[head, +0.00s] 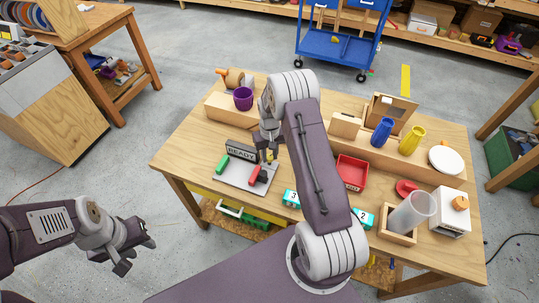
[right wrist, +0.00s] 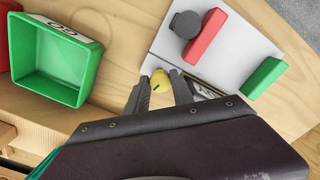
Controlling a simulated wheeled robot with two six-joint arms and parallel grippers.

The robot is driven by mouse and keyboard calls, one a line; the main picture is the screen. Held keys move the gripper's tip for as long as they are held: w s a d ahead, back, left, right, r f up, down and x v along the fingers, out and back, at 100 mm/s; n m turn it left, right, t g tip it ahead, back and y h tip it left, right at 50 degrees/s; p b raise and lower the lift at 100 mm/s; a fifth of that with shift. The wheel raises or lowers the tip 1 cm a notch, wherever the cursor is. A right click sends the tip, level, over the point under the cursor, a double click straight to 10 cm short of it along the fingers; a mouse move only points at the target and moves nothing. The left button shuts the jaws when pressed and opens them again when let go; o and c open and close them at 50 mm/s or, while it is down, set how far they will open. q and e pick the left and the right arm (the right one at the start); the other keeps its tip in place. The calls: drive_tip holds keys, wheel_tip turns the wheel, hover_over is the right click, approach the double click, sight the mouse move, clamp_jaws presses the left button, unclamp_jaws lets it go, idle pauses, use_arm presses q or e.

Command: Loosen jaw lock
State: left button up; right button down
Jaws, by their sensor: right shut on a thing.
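A pale plate (head: 238,178) on the wooden table carries a red block-like handle (head: 257,175), a green one (head: 222,164) and a dark READY sign (head: 240,150). In the right wrist view, the red handle (right wrist: 205,38) lies beside a dark round cap (right wrist: 185,24), and the green handle (right wrist: 263,78) is at the right. A small yellow knob (right wrist: 160,82) sits between the fingers of my right gripper (right wrist: 158,92), which is shut on it at the plate's edge. The right gripper (head: 267,152) is partly hidden by its arm. My left gripper (head: 136,256) is open and empty, left of the table.
A green bin (right wrist: 55,62) is beside the plate; my right arm hides it in the head view. A red bin (head: 352,172), a clear cylinder (head: 411,211) and a white box (head: 450,214) stand further right. A purple cup (head: 243,98) and vases (head: 382,132) stand at the back.

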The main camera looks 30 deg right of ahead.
sight(270, 157)
drive_tip(key=shift+n, duration=1.3)
drive_tip(key=shift+w+n, duration=0.1)
drive_tip(key=shift+n, duration=0.2)
drive_tip(key=c, duration=1.1)
unclamp_jaws()
wheel_tip(270, 157, up, 9)
drive_tip(key=b, duration=0.1)
